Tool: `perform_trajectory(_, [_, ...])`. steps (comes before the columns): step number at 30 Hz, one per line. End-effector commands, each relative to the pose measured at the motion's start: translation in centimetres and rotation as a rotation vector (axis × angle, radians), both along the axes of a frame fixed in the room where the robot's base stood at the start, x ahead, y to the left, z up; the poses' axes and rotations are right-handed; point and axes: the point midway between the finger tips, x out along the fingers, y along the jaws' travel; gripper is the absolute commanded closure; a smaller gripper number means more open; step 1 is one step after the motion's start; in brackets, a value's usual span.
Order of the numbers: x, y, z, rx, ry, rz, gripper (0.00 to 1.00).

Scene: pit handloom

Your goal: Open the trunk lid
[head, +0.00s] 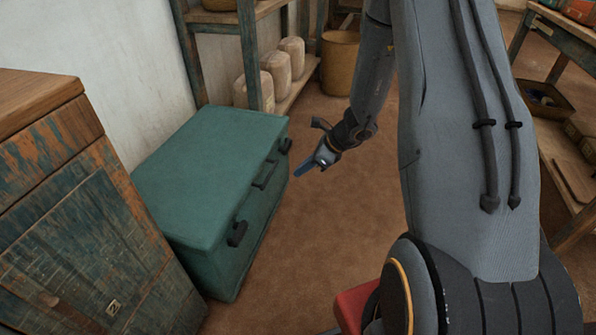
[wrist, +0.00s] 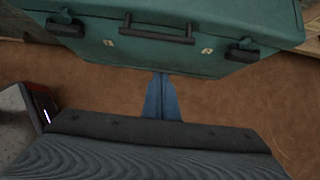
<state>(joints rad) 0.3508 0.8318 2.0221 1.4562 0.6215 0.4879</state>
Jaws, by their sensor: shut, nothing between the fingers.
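A teal trunk (head: 208,171) stands on the floor at the left in the head view, with its lid down. Its front face has a dark middle handle (head: 265,174) and a dark fitting near each end. In the wrist view the trunk (wrist: 225,12) spans the top, with the handle (wrist: 158,32) and two small pale latches, the left latch (wrist: 108,43) and the right latch (wrist: 207,50), beside it. My gripper (head: 298,171) has blue fingers, shut and empty, in front of the trunk's front face and apart from it. The fingers (wrist: 162,80) point toward the trunk in the wrist view.
A worn wooden cabinet (head: 85,215) stands close to the trunk at the near left. A shelf rack (head: 248,50) with pale sacks (head: 275,75) is behind it, beside a woven basket (head: 339,62). A table (head: 562,30) stands at the right. The brown floor (head: 310,235) before the trunk is clear.

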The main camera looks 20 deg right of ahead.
Motion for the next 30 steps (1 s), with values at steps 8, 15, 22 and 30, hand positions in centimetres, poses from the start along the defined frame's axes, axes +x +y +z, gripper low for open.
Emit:
perform_trajectory(8, [1.9, 2.8, -4.6, 0.0, 0.002, 0.004, 1.0])
perform_trajectory(15, [3.5, 4.7, -5.3, -0.002, -0.005, 0.005, 1.0])
perform_trajectory(22, [4.0, 5.7, -3.5, -0.001, 0.0, 0.004, 1.0])
perform_trajectory(30, [4.1, 5.9, -3.2, -0.001, 0.002, 0.004, 1.0])
